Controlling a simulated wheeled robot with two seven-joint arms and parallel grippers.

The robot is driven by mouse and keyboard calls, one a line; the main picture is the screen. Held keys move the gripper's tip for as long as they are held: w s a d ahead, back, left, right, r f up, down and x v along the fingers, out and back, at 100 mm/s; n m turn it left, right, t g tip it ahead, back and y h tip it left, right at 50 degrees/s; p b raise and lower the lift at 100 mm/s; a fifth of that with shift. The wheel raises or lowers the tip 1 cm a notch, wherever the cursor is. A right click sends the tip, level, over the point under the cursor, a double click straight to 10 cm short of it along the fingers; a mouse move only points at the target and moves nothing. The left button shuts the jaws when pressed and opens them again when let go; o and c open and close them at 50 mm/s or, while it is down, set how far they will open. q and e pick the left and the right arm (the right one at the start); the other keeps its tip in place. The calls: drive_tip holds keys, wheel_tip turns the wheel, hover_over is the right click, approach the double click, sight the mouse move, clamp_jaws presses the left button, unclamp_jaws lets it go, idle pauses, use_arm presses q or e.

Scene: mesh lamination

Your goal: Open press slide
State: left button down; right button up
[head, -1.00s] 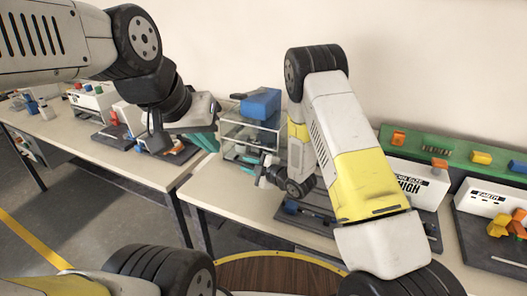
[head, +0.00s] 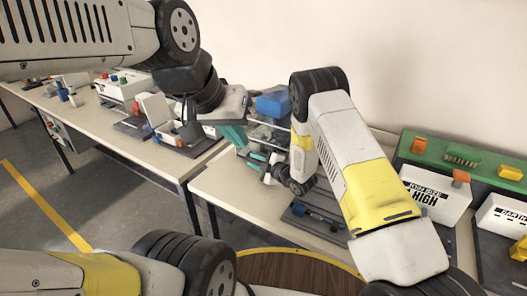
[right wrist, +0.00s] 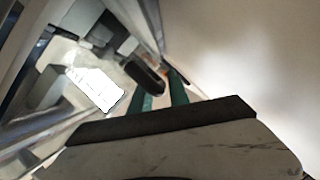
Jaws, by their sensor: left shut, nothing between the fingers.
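The press, a clear-walled frame (head: 266,133) with a blue block (head: 273,103) on top, stands on the near table against the wall, partly hidden by both my arms. My left gripper (head: 233,135) is shut and empty, with its teal fingers pointing down just left of the press in this view. My right gripper (head: 252,158) is low at the front of the press. The right wrist view shows its two teal fingers (right wrist: 164,95) apart, with a dark rounded part (right wrist: 143,77) beside them. I cannot tell whether they touch the slide.
A dark fixture (head: 315,215) lies on the table below my right arm. White boxes, one marked HIGH (head: 437,196), and a green rack (head: 470,165) stand at right. Another table (head: 95,128) with several devices is at left. Open floor (head: 100,205) lies in front.

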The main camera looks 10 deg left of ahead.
drive_tip(key=shift+c, duration=0.4)
clamp_jaws()
idle(0.9)
